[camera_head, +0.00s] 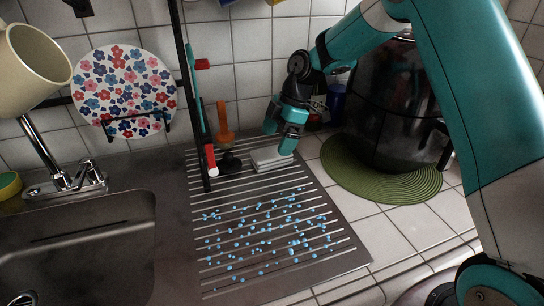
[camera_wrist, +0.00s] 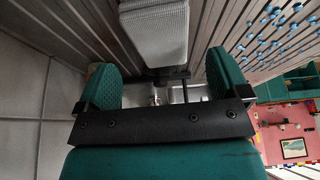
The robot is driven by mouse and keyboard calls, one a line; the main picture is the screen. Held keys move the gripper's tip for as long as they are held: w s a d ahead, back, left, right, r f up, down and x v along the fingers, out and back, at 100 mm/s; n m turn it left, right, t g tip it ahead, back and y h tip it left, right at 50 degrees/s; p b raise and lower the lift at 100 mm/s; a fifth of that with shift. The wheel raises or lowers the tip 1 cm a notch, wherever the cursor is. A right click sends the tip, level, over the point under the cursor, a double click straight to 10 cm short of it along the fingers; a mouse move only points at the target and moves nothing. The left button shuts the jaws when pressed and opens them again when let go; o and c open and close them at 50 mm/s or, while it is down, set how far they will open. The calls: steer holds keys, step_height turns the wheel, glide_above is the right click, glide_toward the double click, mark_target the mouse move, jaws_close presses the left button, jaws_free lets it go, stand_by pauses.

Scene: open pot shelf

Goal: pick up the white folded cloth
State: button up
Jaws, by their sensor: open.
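The white folded cloth (camera_head: 267,157) lies on the ribbed metal drainboard near its back right edge. It also shows in the wrist view (camera_wrist: 155,38) at the top centre, as a pale woven block. My gripper (camera_head: 281,138) is just above and beside the cloth in the head view and hides part of it. In the wrist view, the teal fingers of my gripper (camera_wrist: 163,78) are spread wide, with empty space between them. The cloth lies ahead of this gap, roughly centred on it. I cannot tell whether a finger touches it.
Blue droplets (camera_head: 262,240) cover the drainboard's front. A dark pole (camera_head: 190,90) and an orange-handled tool (camera_head: 225,120) stand left of the cloth. A black pot (camera_head: 392,105) on a green mat (camera_head: 350,180) stands right. The sink (camera_head: 75,240) is at left; a tiled wall is behind.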

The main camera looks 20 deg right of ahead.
mark_target(272, 152)
steer(key=p+x, duration=0.1)
steer(key=x, duration=0.3)
steer(key=shift+s+d, duration=0.1)
steer(key=shift+s, duration=0.05)
steer(key=shift+f, duration=0.45)
steer(key=shift+f, duration=0.1)
steer(key=c, duration=1)
